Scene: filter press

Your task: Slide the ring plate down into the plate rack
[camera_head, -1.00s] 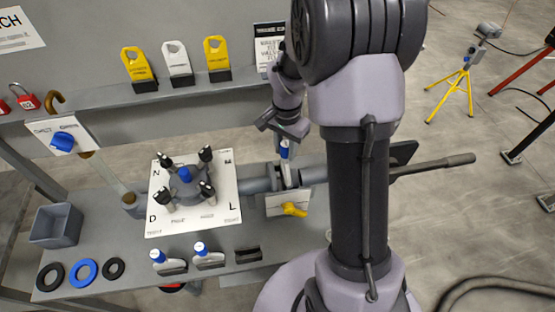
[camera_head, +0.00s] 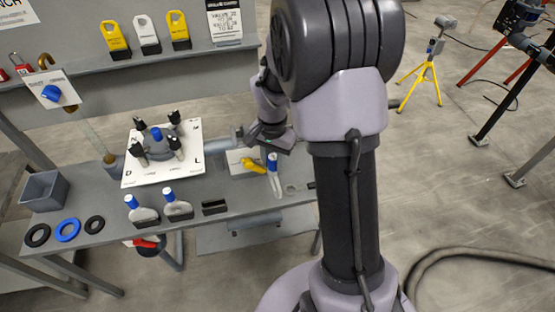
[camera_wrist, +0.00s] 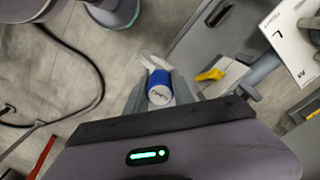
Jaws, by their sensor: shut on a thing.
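My gripper (camera_head: 271,146) is shut on the blue-topped handle of the ring plate (camera_head: 275,182), a light grey plate that hangs below the jaws, in front of and right of the yellow-handled valve. In the wrist view the blue handle top (camera_wrist: 160,90) sits between my fingers (camera_wrist: 158,98); most of the plate is hidden below it. The plate rack is on the bench's front: two blue-topped plates, one left (camera_head: 145,215) and one right (camera_head: 177,208), stand in black holders, and an empty black slot (camera_head: 215,207) lies to their right. The held plate is apart from that slot.
A white board with black knobs (camera_head: 160,150) stands behind the rack. A yellow valve handle (camera_head: 253,164) is left of the held plate. Several rings, one blue (camera_head: 67,230), and a grey bin (camera_head: 45,190) lie at the bench's left. Bare bench shows around the slot.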

